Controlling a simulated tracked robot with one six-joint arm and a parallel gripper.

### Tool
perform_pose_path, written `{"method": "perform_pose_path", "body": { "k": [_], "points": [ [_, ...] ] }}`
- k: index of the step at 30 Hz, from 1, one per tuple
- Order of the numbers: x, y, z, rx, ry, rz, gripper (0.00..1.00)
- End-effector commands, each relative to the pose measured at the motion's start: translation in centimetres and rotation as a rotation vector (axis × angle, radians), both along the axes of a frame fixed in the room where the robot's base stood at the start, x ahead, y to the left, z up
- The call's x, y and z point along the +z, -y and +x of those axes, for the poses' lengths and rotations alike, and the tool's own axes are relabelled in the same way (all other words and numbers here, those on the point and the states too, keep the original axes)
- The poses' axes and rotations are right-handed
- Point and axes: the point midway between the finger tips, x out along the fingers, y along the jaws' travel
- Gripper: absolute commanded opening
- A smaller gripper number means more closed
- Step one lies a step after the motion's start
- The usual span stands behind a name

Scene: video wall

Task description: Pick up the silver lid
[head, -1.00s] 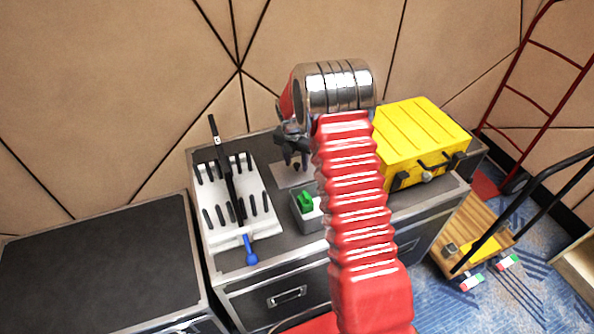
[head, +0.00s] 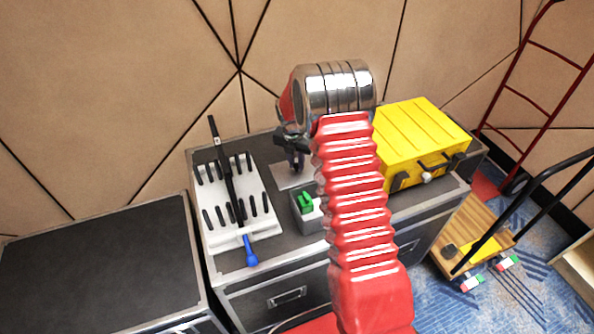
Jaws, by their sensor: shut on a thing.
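The silver lid (head: 285,179) is a flat grey plate on the dark cabinet top, just behind a small open grey box (head: 307,222). My gripper (head: 296,166) points down over the lid. Its dark fingers are shut on the lid, around its middle. The lid looks flat and still at cabinet level. My red arm hides the lid's right side and part of the gripper, so the exact grip is hard to see.
A green object (head: 306,202) sits in the grey box. A white rack (head: 262,228) with dark pegs, a black rod and a blue-ended tool stands left. A yellow case (head: 420,135) stands right. A second cabinet (head: 100,260) is at far left; the wall is close behind.

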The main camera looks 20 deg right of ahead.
Motion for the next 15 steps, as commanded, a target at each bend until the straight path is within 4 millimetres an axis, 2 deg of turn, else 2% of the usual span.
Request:
{"method": "perform_pose_path", "body": {
  "k": [8, 15],
  "points": [
    [0.7, 0.0, 0.1, 0.000, 0.002, -0.001, 0.00],
    [3.9, 0.0, 0.1, 0.001, 0.005, -0.001, 0.00]
  ]
}}
